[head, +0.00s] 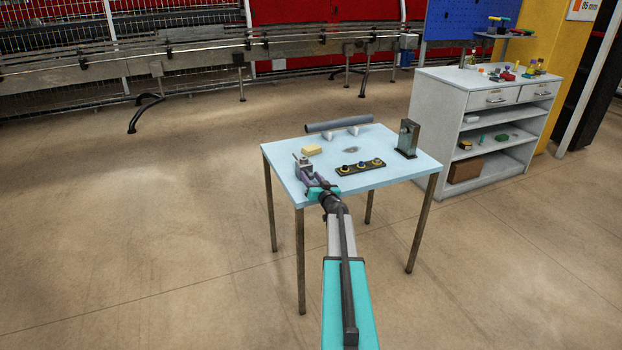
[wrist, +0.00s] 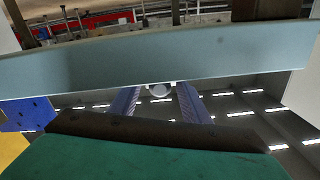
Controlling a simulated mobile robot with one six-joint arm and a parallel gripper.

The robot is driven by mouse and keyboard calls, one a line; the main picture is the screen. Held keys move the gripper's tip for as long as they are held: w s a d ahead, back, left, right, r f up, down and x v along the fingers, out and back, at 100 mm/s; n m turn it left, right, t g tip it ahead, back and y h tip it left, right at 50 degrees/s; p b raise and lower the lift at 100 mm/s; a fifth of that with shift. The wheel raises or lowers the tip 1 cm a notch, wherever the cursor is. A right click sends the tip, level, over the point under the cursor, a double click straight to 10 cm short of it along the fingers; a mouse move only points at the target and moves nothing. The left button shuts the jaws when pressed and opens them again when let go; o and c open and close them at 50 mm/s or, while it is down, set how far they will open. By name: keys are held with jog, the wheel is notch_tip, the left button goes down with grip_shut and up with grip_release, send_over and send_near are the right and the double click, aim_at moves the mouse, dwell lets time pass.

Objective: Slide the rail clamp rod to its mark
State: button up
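A small grey clamp-like piece (head: 303,162) with a thin upright pin stands at the left front of the light blue table (head: 400,171). My gripper (head: 309,175) is right at it, coming from the front, and partly hides it. The rod and its mark cannot be made out for certain. In the wrist view, which looks upside down, the two purple fingers (wrist: 158,94) stand apart. The table (wrist: 220,55) crosses that view as a broad band.
On the table are a yellow block (head: 312,150), a grey pipe (head: 338,124) on white supports, a dark plate (head: 348,170) with yellow-ringed knobs and a dark upright post (head: 408,139). A grey cabinet (head: 437,125) stands behind right. The floor at left is clear.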

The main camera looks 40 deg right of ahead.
jog(key=b+v, duration=0.1)
jog(key=v, duration=1.2)
jog(key=shift+s+b, duration=0.35)
jog(key=shift+s, duration=0.05)
jog(key=shift+a, duration=0.15)
